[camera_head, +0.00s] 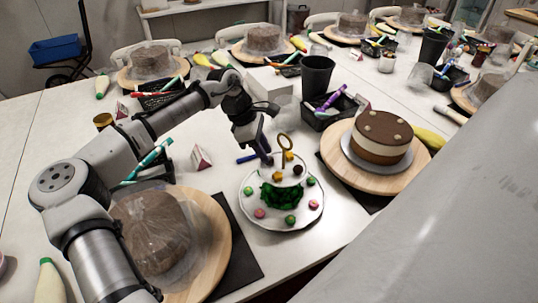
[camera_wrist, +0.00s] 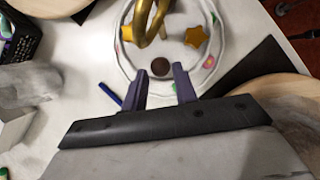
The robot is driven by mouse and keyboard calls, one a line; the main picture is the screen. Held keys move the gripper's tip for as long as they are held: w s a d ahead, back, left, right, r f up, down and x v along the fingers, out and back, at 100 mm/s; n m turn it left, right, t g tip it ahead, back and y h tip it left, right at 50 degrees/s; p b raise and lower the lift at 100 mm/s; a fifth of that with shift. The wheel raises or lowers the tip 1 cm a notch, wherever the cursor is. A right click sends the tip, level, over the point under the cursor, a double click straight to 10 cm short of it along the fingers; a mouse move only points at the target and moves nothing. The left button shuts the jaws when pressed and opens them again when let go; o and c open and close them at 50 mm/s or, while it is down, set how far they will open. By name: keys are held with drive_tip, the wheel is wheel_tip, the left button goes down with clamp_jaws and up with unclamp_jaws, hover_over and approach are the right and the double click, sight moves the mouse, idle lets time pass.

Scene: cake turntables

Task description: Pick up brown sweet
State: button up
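In the head view my gripper (camera_head: 266,160) hangs over the back left of the stand (camera_head: 262,219). I cannot tell whether a finger touches it.
A gold ring handle (camera_head: 285,142) rises from the stand beside yellow star sweets (camera_wrist: 197,39). Green and pink sweets lie on the lower tier. A layered cake (camera_head: 378,137) stands at right, a wrapped cake (camera_head: 155,232) at left. A dark cup (camera_head: 317,75) stands behind.

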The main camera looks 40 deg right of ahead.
drive_tip(key=shift+x, duration=1.1)
drive_tip(key=c, duration=0.6)
